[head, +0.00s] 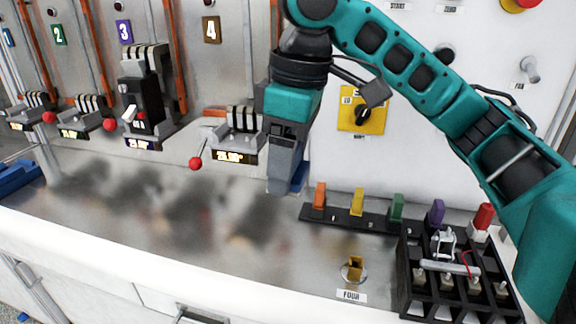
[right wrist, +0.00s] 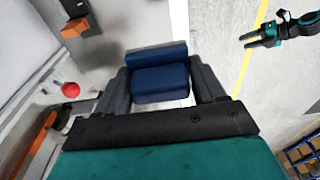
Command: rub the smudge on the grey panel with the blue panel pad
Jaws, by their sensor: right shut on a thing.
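My right gripper (head: 285,190) points down in the head view, over the back of the metal worktop, right of bay 4. It is shut on the blue panel pad (right wrist: 158,84), which fills the space between its fingers in the right wrist view. In the head view only an edge of the pad (head: 300,177) shows beside the fingers. Grey panels (head: 212,75) stand upright behind the breakers. Dark blurred patches (head: 190,205) lie on the worktop; I cannot tell smudge from reflection.
Breakers with red-knobbed levers (head: 196,162) line the back left. A yellow rotary switch (head: 362,110) is on the white wall. A rack of coloured tags (head: 358,202) and a black divided tray (head: 408,285) stand right. A brass socket (head: 353,268) stands in front. The worktop's middle is clear.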

